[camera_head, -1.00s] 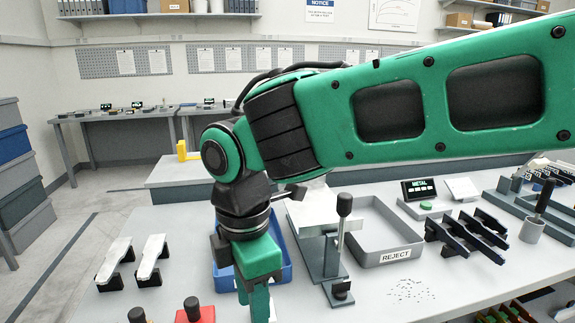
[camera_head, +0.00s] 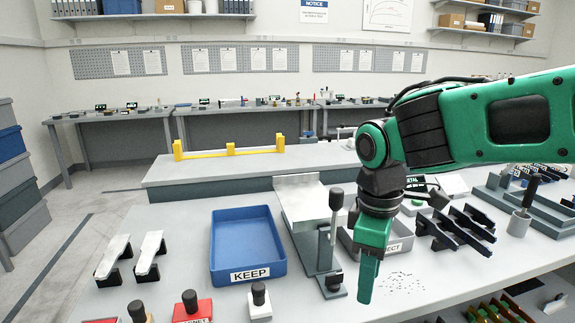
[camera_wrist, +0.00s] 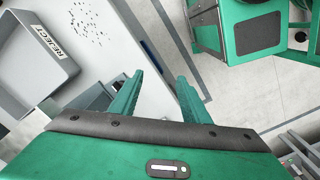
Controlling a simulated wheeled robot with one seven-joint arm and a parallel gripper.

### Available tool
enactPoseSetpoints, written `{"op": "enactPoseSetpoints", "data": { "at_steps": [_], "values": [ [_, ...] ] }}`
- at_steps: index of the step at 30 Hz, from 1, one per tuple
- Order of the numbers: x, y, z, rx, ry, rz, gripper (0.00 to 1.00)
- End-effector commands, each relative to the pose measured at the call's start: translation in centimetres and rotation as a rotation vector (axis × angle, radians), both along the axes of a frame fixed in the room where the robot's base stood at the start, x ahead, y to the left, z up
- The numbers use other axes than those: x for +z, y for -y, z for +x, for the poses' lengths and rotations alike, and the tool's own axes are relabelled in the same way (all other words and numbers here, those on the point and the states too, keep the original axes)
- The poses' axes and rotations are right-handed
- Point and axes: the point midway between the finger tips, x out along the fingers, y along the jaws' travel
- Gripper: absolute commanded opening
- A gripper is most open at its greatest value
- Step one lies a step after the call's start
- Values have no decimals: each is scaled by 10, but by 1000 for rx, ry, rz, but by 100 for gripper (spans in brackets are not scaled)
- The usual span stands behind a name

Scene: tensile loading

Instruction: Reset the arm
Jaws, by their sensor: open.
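My gripper (camera_head: 367,280) hangs fingers-down over the right part of the bench, in front of the reject tray. In the wrist view its two green fingers (camera_wrist: 160,100) stand apart with nothing between them. The fingers overlap each other in the head view. My green arm reaches in from the right edge of the head view.
The blue KEEP tray (camera_head: 232,275) is empty. A fixture with a black-knobbed lever (camera_head: 334,230) stands just left of my gripper. The grey REJECT tray (camera_head: 398,249) is partly hidden behind it. Two metal specimens (camera_head: 115,256) on black stands lie at left. Dark scraps (camera_head: 400,285) lie nearby.

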Motion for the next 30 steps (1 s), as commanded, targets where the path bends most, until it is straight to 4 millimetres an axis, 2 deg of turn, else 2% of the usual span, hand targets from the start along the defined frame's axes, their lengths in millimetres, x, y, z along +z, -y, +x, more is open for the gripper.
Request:
{"op": "enactPoseSetpoints", "data": {
  "at_steps": [1,6,12,15,18,21,25,30],
  "values": [
    [-2,30,-1,-128,3,2,42],
    [-13,114,-18,-540,10,5,42],
    [-29,194,-62,-1019,12,16,42],
    [-39,222,-90,-1241,10,25,42],
    [-47,241,-114,-1426,8,32,42],
    [-53,252,-131,-1554,7,38,42],
    [-57,259,-143,-1638,4,42,42],
    [-58,260,-145,-1654,4,42,42]
  ]
}}
